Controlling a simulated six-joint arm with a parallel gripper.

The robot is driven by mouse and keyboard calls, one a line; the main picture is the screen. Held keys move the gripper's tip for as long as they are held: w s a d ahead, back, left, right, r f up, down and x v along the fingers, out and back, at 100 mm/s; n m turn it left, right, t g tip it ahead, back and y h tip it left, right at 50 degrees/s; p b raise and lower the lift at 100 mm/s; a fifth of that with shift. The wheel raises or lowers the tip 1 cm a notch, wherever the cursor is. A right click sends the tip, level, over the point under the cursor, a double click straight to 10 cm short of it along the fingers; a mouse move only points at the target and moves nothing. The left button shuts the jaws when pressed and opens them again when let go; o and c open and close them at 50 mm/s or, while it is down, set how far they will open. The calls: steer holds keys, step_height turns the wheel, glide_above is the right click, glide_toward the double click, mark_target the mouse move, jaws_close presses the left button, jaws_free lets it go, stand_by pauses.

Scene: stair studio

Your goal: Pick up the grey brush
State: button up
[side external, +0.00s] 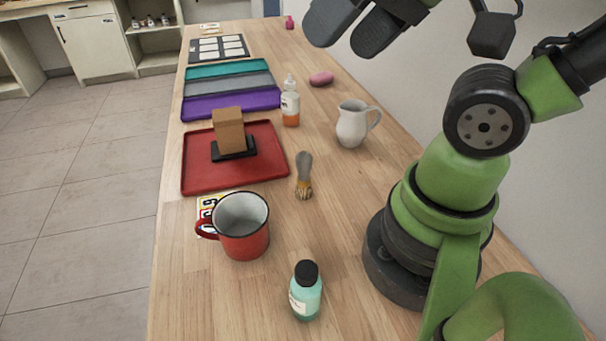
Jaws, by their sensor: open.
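The brush (304,175) stands or lies on the wooden table near its middle, with a grey upper part and a yellowish-brown lower end. It is right of the red tray and apart from other things. My gripper (354,30) is at the top of the side view, high above the table and well away from the brush. Its dark fingers are apart and nothing shows between them.
Near the brush are a red mug (245,240), a red tray (190,165) with a brown block (228,130), a white pitcher (352,125) and an orange-bottomed bottle (290,105). A teal bottle (305,292) stands in front. Purple (230,104), grey and teal trays lie behind.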

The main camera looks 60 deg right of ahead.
steer(key=shift+c, duration=0.8)
steer(key=n+g+h, duration=0.2)
steer(key=n+g, duration=0.4)
steer(key=g, duration=0.1)
glide_above(304, 154)
steer(key=f, duration=1.5)
steer(key=shift+w+a+f, duration=0.1)
steer(key=shift+a+f, duration=0.15)
step_height(304, 154, down, 4)
steer(key=shift+d+f, duration=0.1)
steer(key=shift+f, duration=0.05)
steer(key=shift+d+f, duration=0.2)
steer(key=shift+f, duration=2.95)
steer(key=shift+c, duration=0.2)
